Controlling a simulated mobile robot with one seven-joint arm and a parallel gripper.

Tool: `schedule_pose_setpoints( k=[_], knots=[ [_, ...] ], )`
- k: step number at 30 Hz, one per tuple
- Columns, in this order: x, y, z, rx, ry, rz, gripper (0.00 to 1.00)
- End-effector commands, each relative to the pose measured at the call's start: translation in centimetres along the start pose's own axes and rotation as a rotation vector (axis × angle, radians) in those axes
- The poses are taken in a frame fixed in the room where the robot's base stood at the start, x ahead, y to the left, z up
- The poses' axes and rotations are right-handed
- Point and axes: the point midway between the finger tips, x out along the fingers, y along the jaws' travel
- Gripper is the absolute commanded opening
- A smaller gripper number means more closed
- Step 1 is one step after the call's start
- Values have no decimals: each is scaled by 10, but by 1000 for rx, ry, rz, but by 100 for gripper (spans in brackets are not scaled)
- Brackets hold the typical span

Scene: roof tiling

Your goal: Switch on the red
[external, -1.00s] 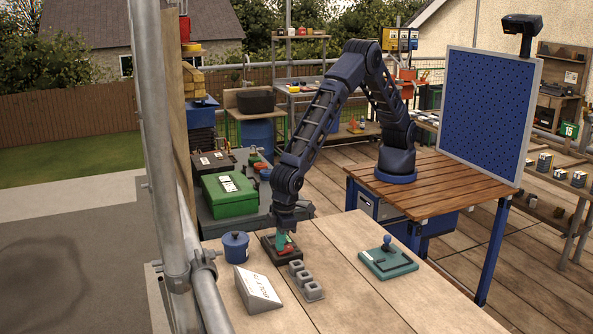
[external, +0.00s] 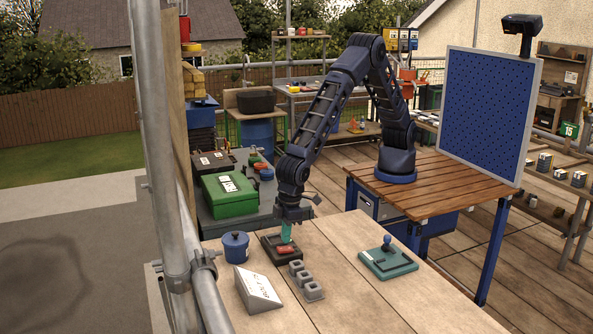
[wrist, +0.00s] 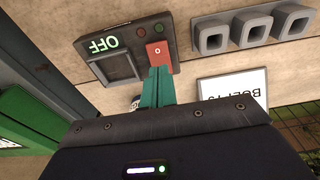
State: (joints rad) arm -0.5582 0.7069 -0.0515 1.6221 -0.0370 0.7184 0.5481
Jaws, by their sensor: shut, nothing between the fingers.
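A dark switch box (external: 270,246) lies on the wooden worktop. It carries a red rocker (external: 286,249); in the wrist view the red rocker (wrist: 158,53) shows a "0". Beside it are a black square part (wrist: 116,68), an "OFF" label (wrist: 104,43) lit green and upside down, and two dull round lamps, one red (wrist: 140,32) and one green (wrist: 158,29). My gripper (external: 286,242) points down with teal fingers shut and empty. In the wrist view its fingertips (wrist: 159,69) are at the rocker's lower edge; I cannot tell whether they touch it.
A grey block with three openings (external: 298,273) and a white lettered wedge (external: 257,289) sit in front of the box. A blue lidded pot (external: 236,248) stands to the left. A teal board with a blue knob (external: 388,259) lies to the right, with bare worktop between.

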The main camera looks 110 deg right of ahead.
Motion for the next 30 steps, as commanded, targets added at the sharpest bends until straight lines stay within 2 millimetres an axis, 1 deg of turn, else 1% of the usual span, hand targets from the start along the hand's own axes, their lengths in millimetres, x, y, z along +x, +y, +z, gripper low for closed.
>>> schedule_pose_setpoints(
  k=[1,9,15,18,21,30],
  knots=[
    [-11,0,0,0,2,-1,0],
    [-65,0,4,-1,2,-1,0],
    [-98,0,6,-1,2,-1,0],
    [-109,0,7,0,1,-1,0],
    [-115,0,7,0,0,0,0],
    [-119,0,8,0,0,0,0]
  ],
)
